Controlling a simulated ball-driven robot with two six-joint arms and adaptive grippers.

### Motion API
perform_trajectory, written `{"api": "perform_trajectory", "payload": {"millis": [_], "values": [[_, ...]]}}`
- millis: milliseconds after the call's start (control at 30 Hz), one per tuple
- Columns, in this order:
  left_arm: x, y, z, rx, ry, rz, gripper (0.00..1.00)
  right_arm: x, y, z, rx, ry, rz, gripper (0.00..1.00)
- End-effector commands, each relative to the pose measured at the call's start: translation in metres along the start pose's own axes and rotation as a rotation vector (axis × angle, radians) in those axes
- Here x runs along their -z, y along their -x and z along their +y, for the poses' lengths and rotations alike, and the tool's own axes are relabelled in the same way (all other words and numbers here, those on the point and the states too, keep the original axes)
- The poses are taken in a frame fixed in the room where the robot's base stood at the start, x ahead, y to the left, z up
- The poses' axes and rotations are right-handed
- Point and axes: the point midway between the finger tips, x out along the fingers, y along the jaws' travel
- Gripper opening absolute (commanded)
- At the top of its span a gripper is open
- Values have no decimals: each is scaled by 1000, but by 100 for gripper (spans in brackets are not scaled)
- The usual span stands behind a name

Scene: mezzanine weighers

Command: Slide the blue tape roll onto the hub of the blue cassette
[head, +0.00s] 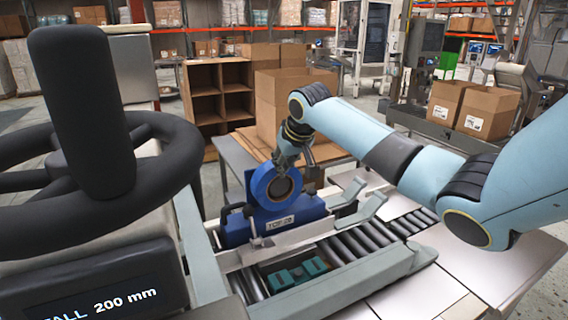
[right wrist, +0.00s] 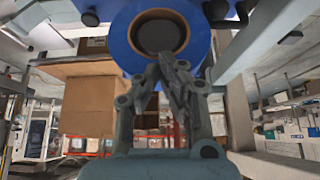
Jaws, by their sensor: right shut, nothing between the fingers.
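The blue tape roll (head: 262,187) stands upright at the top of the blue cassette (head: 238,232), its brown-lined core facing sideways. In the right wrist view the roll (right wrist: 193,35) fills the top middle, and its core looks filled with something dark grey. I cannot tell for sure whether that is the hub. My right gripper (head: 290,163) is close by the upper part of the roll. In the right wrist view its fingertips (right wrist: 172,62) are together just below the core, with nothing between them. My left gripper is not in view.
A teal piece (head: 297,273) lies in the conveyor in front. A large black handwheel (head: 90,190) and a display panel (head: 95,288) block the left. Cardboard boxes (head: 285,100) stand behind.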

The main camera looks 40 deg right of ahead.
Motion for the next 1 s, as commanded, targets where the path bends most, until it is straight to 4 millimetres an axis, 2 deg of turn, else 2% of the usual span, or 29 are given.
{"api": "perform_trajectory", "payload": {"millis": [400, 833, 1000], "values": [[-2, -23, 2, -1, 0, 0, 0, -12, -18, 2, -4, -1, -6, 0], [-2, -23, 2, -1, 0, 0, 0, 5, -24, 1, -2, -1, -5, 0], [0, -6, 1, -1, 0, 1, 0, 4, -11, 1, -2, 1, -4, 0]]}}
